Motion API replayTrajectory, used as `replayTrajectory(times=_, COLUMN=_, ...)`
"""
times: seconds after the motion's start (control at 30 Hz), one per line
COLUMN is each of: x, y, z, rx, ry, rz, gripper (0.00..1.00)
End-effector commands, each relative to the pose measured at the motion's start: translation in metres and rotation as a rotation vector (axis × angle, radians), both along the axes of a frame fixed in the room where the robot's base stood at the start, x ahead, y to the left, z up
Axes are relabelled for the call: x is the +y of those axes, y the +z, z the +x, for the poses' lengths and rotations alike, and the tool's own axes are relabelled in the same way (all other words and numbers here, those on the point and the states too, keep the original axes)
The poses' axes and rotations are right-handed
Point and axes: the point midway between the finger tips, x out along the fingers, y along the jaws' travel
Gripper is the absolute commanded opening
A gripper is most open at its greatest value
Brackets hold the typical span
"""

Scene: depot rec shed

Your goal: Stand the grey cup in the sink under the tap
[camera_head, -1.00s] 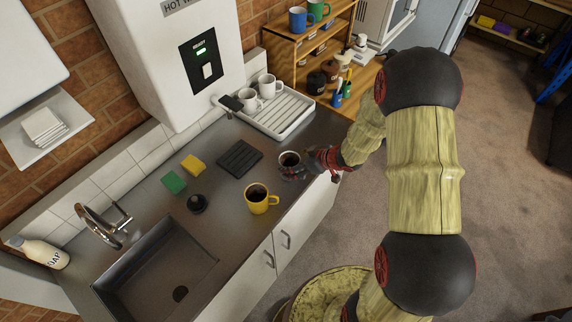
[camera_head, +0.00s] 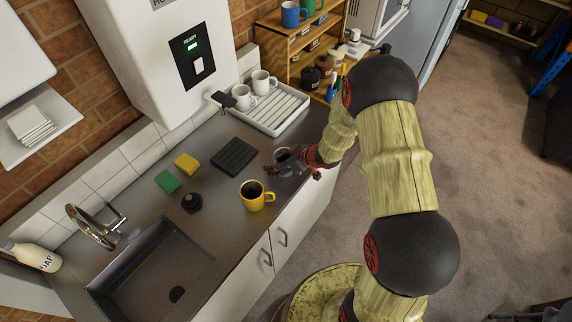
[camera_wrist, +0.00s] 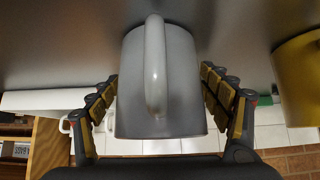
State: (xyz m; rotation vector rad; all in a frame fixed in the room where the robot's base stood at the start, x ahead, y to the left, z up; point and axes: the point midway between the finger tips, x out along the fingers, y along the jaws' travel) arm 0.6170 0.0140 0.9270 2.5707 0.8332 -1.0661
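The grey cup (camera_head: 282,154) stands on the counter near its front edge, beyond the yellow mug. It also shows in the wrist view (camera_wrist: 178,85), with its handle facing the camera. My gripper (camera_head: 287,167) is around the cup, partly hiding it in the head view. In the wrist view my fingers (camera_wrist: 160,75) flank the cup on both sides, very close to its walls; I see no clear squeeze on it. The sink (camera_head: 150,280) is an empty sunken basin at the lower left. The tap (camera_head: 95,225) curves over its back edge.
The yellow mug (camera_head: 256,196) stands between the cup and the sink. A black round object (camera_head: 191,203), green sponge (camera_head: 167,181), yellow sponge (camera_head: 187,163) and dark ribbed mat (camera_head: 234,156) lie behind. A white rack (camera_head: 279,118) holds white mugs. A soap bottle (camera_head: 37,257) stands left.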

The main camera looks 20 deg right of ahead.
Motion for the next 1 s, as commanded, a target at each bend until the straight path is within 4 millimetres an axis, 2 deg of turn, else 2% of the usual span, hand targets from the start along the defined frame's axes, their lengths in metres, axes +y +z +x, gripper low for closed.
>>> replayTrajectory(times=1.0, x=-0.0003, y=0.0009, z=0.0006, rx=-0.002, ry=0.0, rz=0.0, gripper=0.18)
